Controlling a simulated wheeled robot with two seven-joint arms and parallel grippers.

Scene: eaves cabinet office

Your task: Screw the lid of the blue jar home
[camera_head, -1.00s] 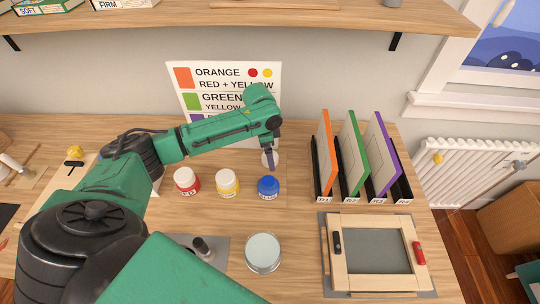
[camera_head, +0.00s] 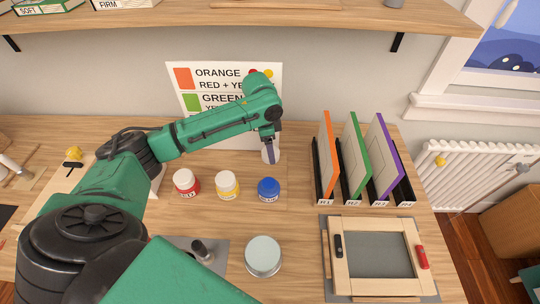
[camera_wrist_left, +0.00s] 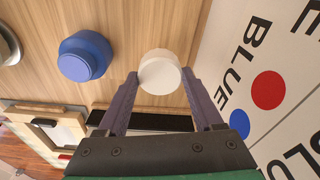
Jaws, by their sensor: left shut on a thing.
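The blue jar (camera_head: 268,189) stands upright on the desk, to the right of the yellow-labelled jar. It shows a blue top with no white lid on it; it also shows in the left wrist view (camera_wrist_left: 85,56). My left gripper (camera_head: 271,156) is beyond the blue jar, in front of the colour chart. It is shut on a white round lid (camera_wrist_left: 160,74), which sits between the two fingertips in the left wrist view. The lid is apart from the jar. Whether it touches the desk I cannot tell. My right gripper is not in view.
A red-labelled jar (camera_head: 186,183) and a yellow-labelled jar (camera_head: 228,185) stand left of the blue jar, both with white lids. A folder rack (camera_head: 320,181) is to the right. A pale round tin (camera_head: 263,256) and a wooden frame (camera_head: 342,285) lie nearer. The colour chart (camera_head: 220,78) stands behind.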

